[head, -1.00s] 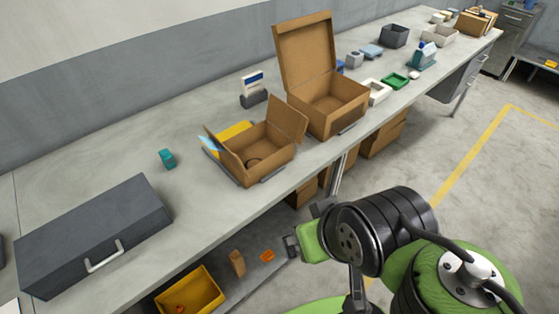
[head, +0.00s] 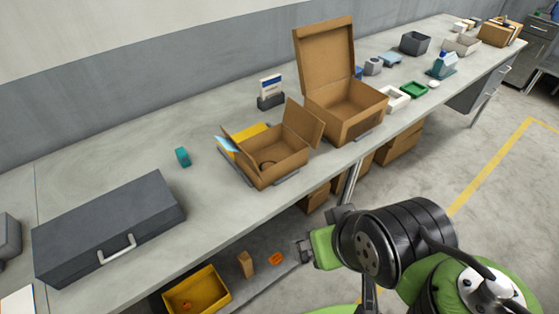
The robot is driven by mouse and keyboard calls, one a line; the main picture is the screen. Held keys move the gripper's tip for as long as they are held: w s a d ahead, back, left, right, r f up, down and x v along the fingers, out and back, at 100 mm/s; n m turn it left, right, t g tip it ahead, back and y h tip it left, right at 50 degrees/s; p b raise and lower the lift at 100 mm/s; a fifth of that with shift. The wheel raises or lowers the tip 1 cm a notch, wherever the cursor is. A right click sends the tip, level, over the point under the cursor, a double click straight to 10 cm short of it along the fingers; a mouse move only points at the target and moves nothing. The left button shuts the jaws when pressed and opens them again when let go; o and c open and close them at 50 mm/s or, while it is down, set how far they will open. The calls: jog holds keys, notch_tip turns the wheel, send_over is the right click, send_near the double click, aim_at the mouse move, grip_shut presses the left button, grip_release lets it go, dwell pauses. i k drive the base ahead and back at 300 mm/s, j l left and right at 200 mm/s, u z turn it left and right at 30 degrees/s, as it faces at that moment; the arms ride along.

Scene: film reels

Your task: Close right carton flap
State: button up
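A small open carton (head: 275,166) sits on the grey bench in the head view. Its right flap (head: 303,124) stands up and leans outward to the right. Its left flap (head: 236,153) is also raised, tilted outward to the left. A dark ring-like shape lies inside the carton. My gripper (head: 304,252) is low in front of the bench edge, below and apart from the carton. Its fingers are small and partly hidden by my green wrist, so I cannot tell whether they are open.
A larger box (head: 343,108) with its lid up stands close right of the carton. A yellow bin (head: 196,288) is on the lower shelf. The bench (head: 215,200) in front is clear.

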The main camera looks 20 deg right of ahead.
aim_at(305, 125)
jog(key=l+u, duration=1.25)
jog(key=j, duration=0.1)
